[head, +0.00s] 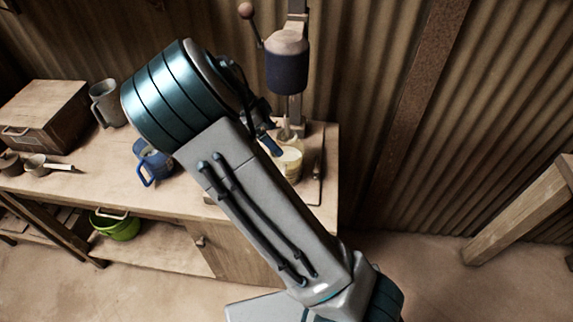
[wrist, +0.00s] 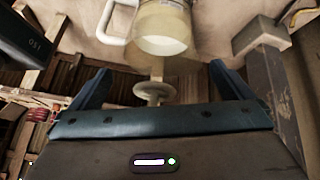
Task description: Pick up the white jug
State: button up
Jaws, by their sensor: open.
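The white jug (head: 290,162) stands on the workbench below the press, partly hidden by my arm in the head view. In the wrist view the cream-white jug (wrist: 163,28) shows at the top centre, with a pale handle (wrist: 114,24) on its left. My gripper (wrist: 162,82) is open, its two blue fingers wide apart. The jug lies beyond the fingertips, roughly in line with the gap, and nothing is held. In the head view my gripper (head: 268,138) is close beside the jug, mostly hidden behind my arm.
The press (head: 287,60) rises behind the jug. A blue jug (head: 152,163) and a grey jug (head: 106,103) stand to the left on the bench (head: 100,185). A wooden box (head: 40,115) and small pots are further left. A green bucket (head: 115,226) sits below.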

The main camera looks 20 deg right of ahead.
aim_at(281, 147)
jog(key=shift+p+x, duration=0.95)
jog(key=shift+x, duration=1.8)
jog(key=shift+a, duration=0.1)
jog(key=c, duration=1.7)
